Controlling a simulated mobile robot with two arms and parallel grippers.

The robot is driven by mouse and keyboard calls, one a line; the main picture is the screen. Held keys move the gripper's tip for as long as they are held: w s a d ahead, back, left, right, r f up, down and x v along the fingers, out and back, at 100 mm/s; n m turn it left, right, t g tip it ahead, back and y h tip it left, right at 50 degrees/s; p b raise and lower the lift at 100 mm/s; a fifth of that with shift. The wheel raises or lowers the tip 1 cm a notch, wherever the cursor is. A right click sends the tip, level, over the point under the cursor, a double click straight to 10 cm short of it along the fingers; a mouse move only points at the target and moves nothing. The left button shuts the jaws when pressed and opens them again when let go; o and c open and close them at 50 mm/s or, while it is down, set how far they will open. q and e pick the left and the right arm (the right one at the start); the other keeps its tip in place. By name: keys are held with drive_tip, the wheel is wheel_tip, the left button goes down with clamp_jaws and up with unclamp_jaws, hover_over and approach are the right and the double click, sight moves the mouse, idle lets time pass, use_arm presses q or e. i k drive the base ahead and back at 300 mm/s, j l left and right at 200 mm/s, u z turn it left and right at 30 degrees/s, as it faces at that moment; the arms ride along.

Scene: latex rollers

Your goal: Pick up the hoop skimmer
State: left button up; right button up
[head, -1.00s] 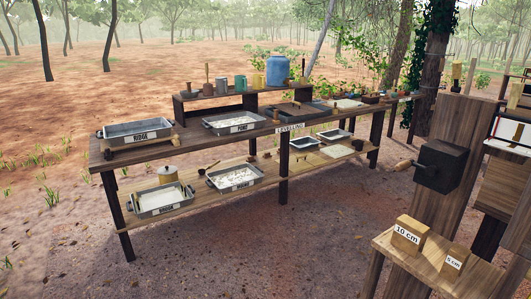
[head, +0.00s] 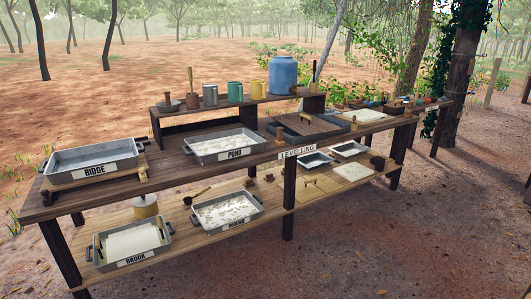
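I cannot pick out the hoop skimmer for sure. A small dark tool with a round end and a thin handle (head: 197,196) lies on the lower shelf, between the tray marked BROOK and the tray behind it to the right. It is too small to tell whether it is a hoop or a ladle. Neither of my grippers is in view.
The long wooden bench (head: 60,204) carries the RIDGE tray (head: 95,159) and POND tray (head: 226,146). Its lower shelf holds the BROOK tray (head: 132,243) and another tray (head: 228,211). Mugs and a blue barrel (head: 282,76) stand on the riser. Bare ground lies in front.

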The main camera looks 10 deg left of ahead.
sight(167, 94)
drive_tip(key=i+u, duration=0.2)
drive_tip(key=i, duration=0.25)
drive_tip(key=i+l+u, duration=0.2)
drive_tip(key=i, duration=0.25)
drive_tip(key=i+l+u, duration=0.2)
drive_tip(key=i, duration=0.25)
drive_tip(key=i+l+u, duration=0.65)
drive_tip(key=i+j, duration=0.05)
drive_tip(key=j, duration=0.05)
